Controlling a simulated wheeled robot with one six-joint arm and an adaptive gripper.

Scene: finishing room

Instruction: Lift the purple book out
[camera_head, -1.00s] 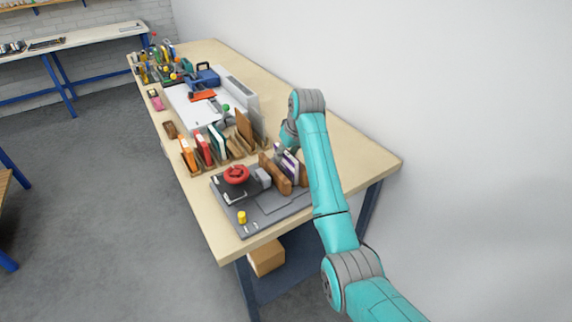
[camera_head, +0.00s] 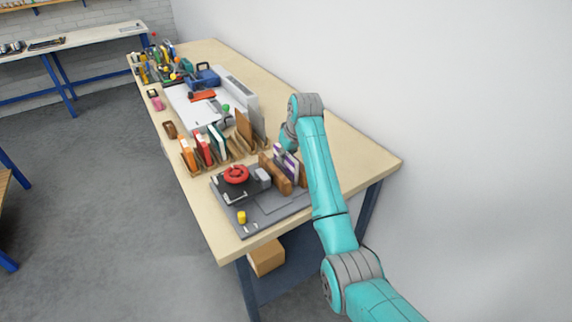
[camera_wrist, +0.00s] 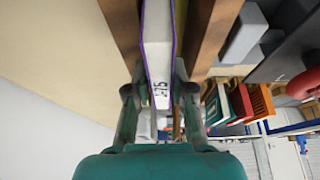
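The purple book (camera_head: 289,166) stands upright between brown wooden supports on a grey mat at the near end of the bench. In the wrist view its purple covers and white, marked edge (camera_wrist: 158,60) lie between my gripper's fingers (camera_wrist: 159,82), one on each side. The fingers are very close to the covers; I cannot tell whether they touch or press them. In the head view my gripper (camera_head: 288,147) is above the book, largely hidden by my arm.
Brown wooden pieces (camera_wrist: 209,30) flank the book closely. A red ring-shaped object (camera_head: 236,174), a grey block (camera_head: 263,177) and a yellow cylinder (camera_head: 241,217) are on the mat (camera_head: 268,209). Orange, red and green books stand farther along. The wall is close on the right.

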